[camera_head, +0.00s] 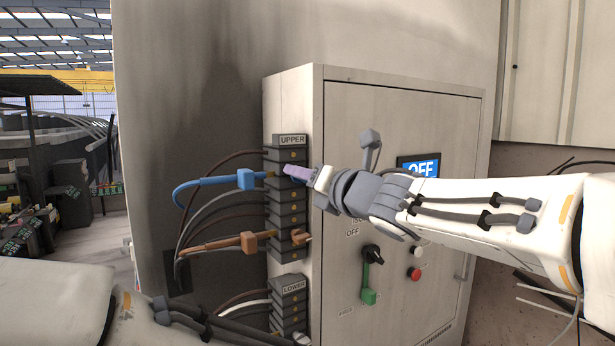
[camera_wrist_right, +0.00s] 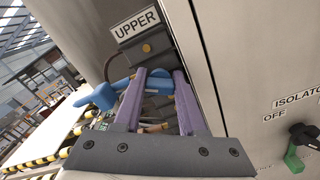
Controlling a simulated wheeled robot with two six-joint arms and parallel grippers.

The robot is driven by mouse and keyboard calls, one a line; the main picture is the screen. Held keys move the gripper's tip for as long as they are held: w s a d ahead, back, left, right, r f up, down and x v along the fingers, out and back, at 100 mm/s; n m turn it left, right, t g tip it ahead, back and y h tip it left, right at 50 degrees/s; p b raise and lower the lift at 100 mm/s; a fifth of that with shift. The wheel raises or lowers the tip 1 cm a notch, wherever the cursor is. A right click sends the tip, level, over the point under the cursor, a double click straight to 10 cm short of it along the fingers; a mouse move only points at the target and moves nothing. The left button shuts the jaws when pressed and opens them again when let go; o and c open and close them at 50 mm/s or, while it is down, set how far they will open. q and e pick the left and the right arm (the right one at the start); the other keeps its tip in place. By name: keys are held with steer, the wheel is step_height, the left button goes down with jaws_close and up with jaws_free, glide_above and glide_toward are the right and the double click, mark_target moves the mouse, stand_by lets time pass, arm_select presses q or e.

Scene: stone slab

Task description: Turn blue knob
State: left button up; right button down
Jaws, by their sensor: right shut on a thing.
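The blue knob (camera_wrist_right: 158,86) shows in the wrist view between the two purple fingers of my right gripper (camera_wrist_right: 160,78), on the terminal block (camera_wrist_right: 150,50) under the UPPER label. In the head view my right gripper (camera_head: 290,170) reaches in from the right to the upper terminal block (camera_head: 286,213), and its fingers hide the knob. It is shut on the knob. A blue plug (camera_head: 246,179) with a blue cable enters the block's left side at about the same height. My left arm shows at the lower left; its gripper cannot be made out.
The grey cabinet (camera_head: 440,130) has a blue OFF display (camera_head: 420,168), a green-handled isolator switch (camera_head: 369,296) and a red button (camera_head: 414,273). An orange plug (camera_head: 249,242) and orange knob (camera_head: 301,238) sit lower on the block. A LOWER block (camera_head: 289,305) is below.

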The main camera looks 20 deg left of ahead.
steer(key=shift+m, duration=0.3)
steer(key=m, duration=0.3)
steer(key=shift+m, duration=0.4)
steer(key=m+p, duration=0.1)
steer(key=m, duration=0.2)
steer(key=shift+m, duration=0.3)
steer(key=m+p, duration=0.1)
steer(key=m, duration=0.2)
steer(key=shift+m, duration=0.3)
steer(key=m+p, duration=0.1)
steer(key=m, duration=0.2)
steer(key=shift+f+m, duration=0.1)
steer(key=shift+m, duration=0.2)
steer(key=m+p, duration=0.2)
steer(key=m, duration=0.4)
steer(key=shift+f, duration=0.1)
steer(key=m+p, duration=0.2)
steer(key=m, duration=0.3)
steer(key=shift+f+m, duration=0.1)
steer(key=shift+m, duration=0.3)
